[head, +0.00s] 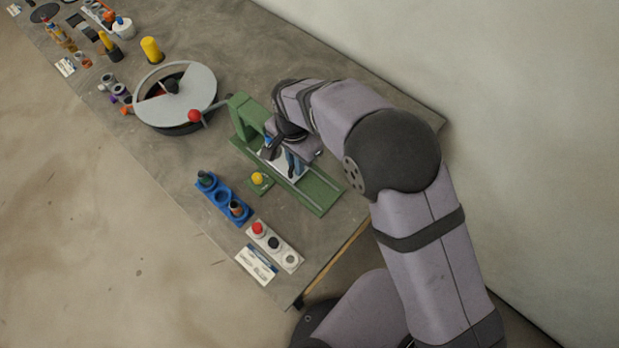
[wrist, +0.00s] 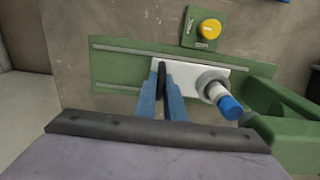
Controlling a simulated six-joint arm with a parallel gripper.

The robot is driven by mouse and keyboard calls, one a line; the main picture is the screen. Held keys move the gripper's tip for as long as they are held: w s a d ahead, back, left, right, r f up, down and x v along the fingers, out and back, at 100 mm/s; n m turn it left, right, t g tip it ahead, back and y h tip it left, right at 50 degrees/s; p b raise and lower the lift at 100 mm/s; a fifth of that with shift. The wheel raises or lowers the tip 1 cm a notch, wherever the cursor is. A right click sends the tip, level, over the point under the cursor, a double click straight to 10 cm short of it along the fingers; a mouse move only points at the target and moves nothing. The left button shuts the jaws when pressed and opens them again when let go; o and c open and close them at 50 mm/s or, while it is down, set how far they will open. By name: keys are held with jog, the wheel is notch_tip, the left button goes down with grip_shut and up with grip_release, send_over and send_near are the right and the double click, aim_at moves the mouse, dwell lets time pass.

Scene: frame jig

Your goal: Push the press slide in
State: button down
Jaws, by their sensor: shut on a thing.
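The press (head: 245,115) is green, with an arch and a long railed base (wrist: 115,72). Its white slide plate (wrist: 203,72) lies between the rails and also shows in the head view, partly behind my gripper. A grey collar with a white and blue-ended part (wrist: 228,102) stands on the slide, on the side towards the arch. My gripper (wrist: 163,78) has its blue fingers shut on a thin dark upright handle (wrist: 162,72) at the slide's outer end.
A yellow button (wrist: 209,29) on a green block sits beside the base. A blue holder (head: 222,198) and a white button strip (head: 272,245) stand nearer the table's edge. A round grey turntable (head: 190,88) with a red knob (head: 194,116) is beyond the arch.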

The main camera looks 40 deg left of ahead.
jog(key=shift+a+r, duration=0.15)
jog(key=shift+a, duration=0.6)
dwell(1.0)
jog(key=c, duration=1.8)
grip_release()
jog(key=shift+c, duration=0.2)
jog(key=shift+a, duration=0.1)
jog(key=shift+r+p, duration=0.65)
jog(key=shift+r, duration=0.2)
notch_tip(320, 180, up, 5)
jog(key=p, duration=0.4)
jog(key=shift+d, duration=0.2)
